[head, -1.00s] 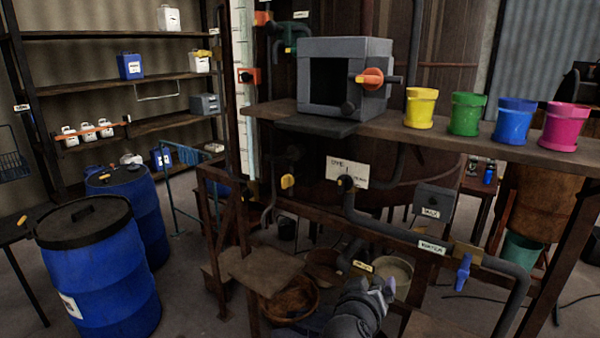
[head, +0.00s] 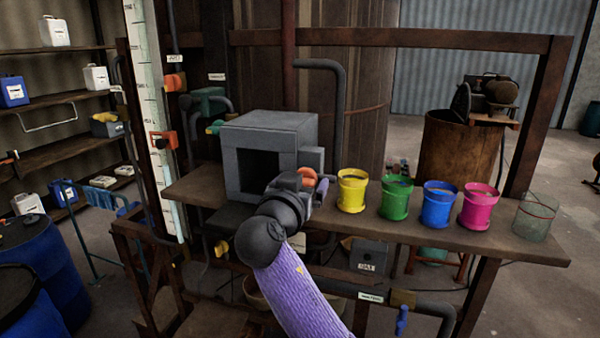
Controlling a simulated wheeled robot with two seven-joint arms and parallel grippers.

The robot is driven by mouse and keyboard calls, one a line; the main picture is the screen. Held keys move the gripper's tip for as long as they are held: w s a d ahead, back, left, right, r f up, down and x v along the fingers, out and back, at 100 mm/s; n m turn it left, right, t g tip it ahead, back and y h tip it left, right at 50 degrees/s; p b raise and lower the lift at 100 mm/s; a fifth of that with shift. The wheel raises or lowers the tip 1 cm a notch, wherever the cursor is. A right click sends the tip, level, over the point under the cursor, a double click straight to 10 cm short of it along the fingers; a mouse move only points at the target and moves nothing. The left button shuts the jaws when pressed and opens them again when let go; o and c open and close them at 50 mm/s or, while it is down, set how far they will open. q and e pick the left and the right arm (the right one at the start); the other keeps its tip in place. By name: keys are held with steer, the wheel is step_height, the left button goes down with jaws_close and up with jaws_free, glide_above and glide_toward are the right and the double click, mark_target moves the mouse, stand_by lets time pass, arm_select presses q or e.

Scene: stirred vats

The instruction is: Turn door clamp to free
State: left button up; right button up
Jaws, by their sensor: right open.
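A grey box (head: 268,135) with a dark square opening stands on the brown shelf. Its orange door clamp (head: 308,175) is on the box's right side, partly hidden behind my gripper. A dark flap (head: 226,219) lies low in front of the opening, partly covered by my arm. My right gripper (head: 314,186) is open at the clamp, just in front of the box's right side. I cannot tell whether its fingers touch the clamp. My left gripper is out of view.
Yellow (head: 352,192), green (head: 395,200), blue (head: 437,206) and pink (head: 479,207) pots stand on the shelf to the right, the yellow one close to my gripper. A clear glass jar (head: 534,218) stands at the shelf's right end. Blue drums (head: 40,255) are at left.

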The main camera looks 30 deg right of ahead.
steer(key=shift+s+d, duration=0.1)
steer(key=shift+s, duration=0.05)
steer(key=c, duration=1.3)
steer(key=shift+f+b, duration=0.15)
steer(key=shift+b, duration=0.25)
steer(key=m+b, duration=0.8)
steer(key=b, duration=0.3)
steer(key=shift+f, duration=0.1)
steer(key=m+b, duration=0.3)
steer(key=m, duration=0.1)
steer(key=shift+m, duration=0.3)
steer(key=shift+m+b, duration=0.3)
steer(key=shift+m, duration=0.9)
steer(key=shift+r+m, duration=0.2)
steer(key=shift+m, duration=1.2)
steer(key=shift+b, duration=0.3)
